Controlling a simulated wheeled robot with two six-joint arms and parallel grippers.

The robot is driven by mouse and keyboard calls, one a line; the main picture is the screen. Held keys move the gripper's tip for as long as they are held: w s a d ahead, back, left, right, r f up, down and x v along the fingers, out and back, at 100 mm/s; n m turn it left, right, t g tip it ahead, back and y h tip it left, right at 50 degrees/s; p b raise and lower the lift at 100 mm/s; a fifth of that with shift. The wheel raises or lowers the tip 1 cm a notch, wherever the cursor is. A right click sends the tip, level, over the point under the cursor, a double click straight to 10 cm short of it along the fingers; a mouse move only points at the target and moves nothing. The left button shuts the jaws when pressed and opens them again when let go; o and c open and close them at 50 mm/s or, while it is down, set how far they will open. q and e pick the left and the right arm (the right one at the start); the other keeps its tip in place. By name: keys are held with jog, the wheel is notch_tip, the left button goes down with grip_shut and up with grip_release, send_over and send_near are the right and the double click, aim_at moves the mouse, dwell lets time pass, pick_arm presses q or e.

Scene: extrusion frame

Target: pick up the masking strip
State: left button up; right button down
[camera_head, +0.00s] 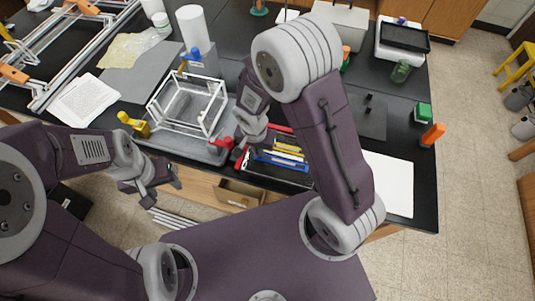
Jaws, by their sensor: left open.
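I cannot single out the masking strip for sure. A dark tray (262,170) at the table's front edge holds several thin blue, yellow and white pieces, among them a blue strip (284,162). My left gripper (164,190) is open and empty, in front of the table edge and left of the tray. My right gripper (240,152) is over the left end of the tray, close to the red parts there. Its fingers are small and partly hidden, so I cannot tell whether they hold anything.
A white extrusion frame (190,103) stands on a grey board between a yellow clamp (135,124) and a red clamp (221,143). An open drawer (239,193) is below the table edge. White paper (390,185) lies at the right, near an orange-capped bottle (432,134).

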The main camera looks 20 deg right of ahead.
jog(key=r, duration=0.4)
jog(key=shift+w+d+r, duration=0.25)
jog(key=w+d+r, duration=0.4)
jog(key=d+r, duration=0.2)
jog(key=d, duration=0.4)
jog(key=shift+r, duration=0.25)
jog(key=c, duration=2.2)
grip_release()
jog(key=shift+d, duration=0.1)
jog(key=shift+c, duration=2.2)
grip_release()
